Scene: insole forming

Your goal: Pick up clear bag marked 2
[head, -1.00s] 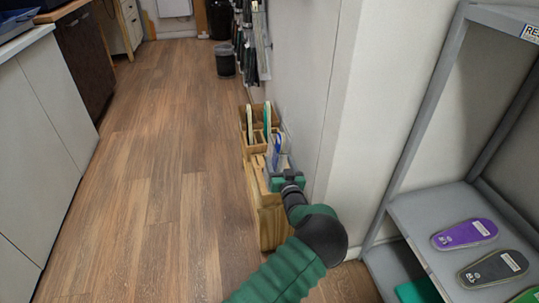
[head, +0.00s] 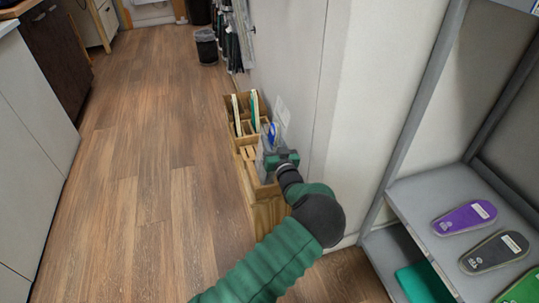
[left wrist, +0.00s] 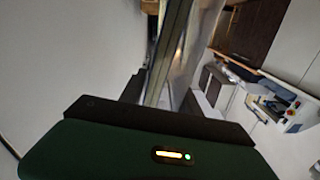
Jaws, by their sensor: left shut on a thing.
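A clear bag (head: 271,143) with a blue item inside shows at the wooden box, in the middle of the head view. My left gripper (head: 282,160) is shut on it at its near side, above the near end of the box. I cannot read a number on the bag. The bag's lower part is hidden, so I cannot tell whether it is clear of the box. In the left wrist view, a shiny clear sheet, likely the bag (left wrist: 180,50), extends from my gripper's dark fingers. My right gripper is not in view.
The wooden box (head: 262,210) stands on the floor against the white wall, with upright items in its far compartments. A grey shelf (head: 415,193) with insoles, one purple (head: 465,218), stands at right. A dark bin (head: 207,47) stands farther back. The floor at left is clear.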

